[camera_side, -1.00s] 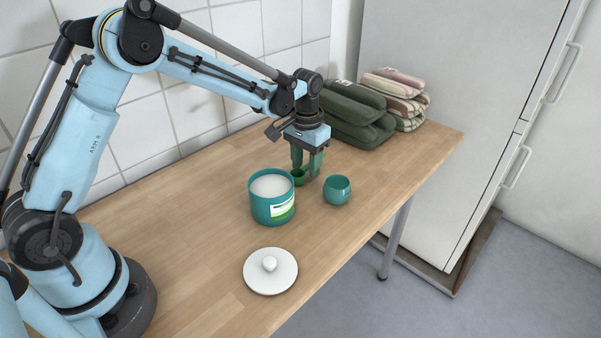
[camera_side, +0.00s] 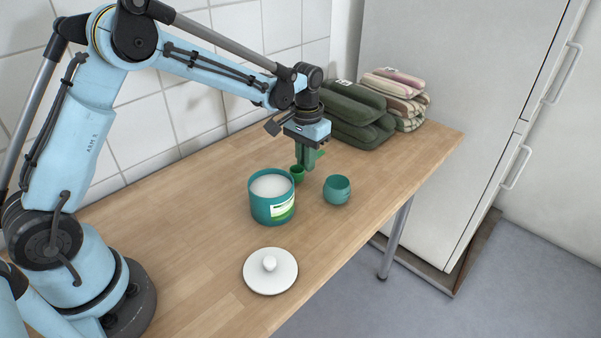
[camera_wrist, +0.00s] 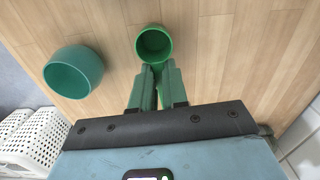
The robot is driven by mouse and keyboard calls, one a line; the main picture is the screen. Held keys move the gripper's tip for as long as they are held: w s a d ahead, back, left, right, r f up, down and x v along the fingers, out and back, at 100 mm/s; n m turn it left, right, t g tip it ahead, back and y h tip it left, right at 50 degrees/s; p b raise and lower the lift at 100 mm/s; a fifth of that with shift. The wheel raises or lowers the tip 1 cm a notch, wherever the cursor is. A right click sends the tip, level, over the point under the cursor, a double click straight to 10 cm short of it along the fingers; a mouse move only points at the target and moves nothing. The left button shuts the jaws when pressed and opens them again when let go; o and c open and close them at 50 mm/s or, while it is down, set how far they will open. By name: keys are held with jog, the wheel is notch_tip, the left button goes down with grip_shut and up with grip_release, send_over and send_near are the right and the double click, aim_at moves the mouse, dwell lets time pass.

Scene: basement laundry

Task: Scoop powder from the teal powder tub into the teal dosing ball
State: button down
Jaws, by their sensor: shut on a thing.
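The teal powder tub (camera_side: 272,208) stands uncovered on the wooden table, with white powder (camera_side: 271,185) near its rim and a green and white label. The teal dosing ball (camera_side: 337,191) sits to its right; its open top shows in the wrist view (camera_wrist: 73,74). A green scoop (camera_side: 297,174) with a small round cup is between and behind them. In the wrist view the scoop's cup (camera_wrist: 153,44) faces up and looks empty. My gripper (camera_side: 307,168) points down with its green fingers shut on the scoop's handle, which they mostly hide.
The white lid (camera_side: 270,272) lies on the table in front of the tub. Folded green towels (camera_side: 355,117) and striped towels (camera_side: 400,95) are stacked at the back right. White baskets (camera_wrist: 36,140) stand beyond the table edge.

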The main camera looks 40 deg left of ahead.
notch_tip(320, 180, up, 3)
jog(key=shift+r, duration=0.1)
jog(key=s+d+r, duration=0.6)
jog(key=d, duration=0.4)
jog(key=shift+r, duration=0.3)
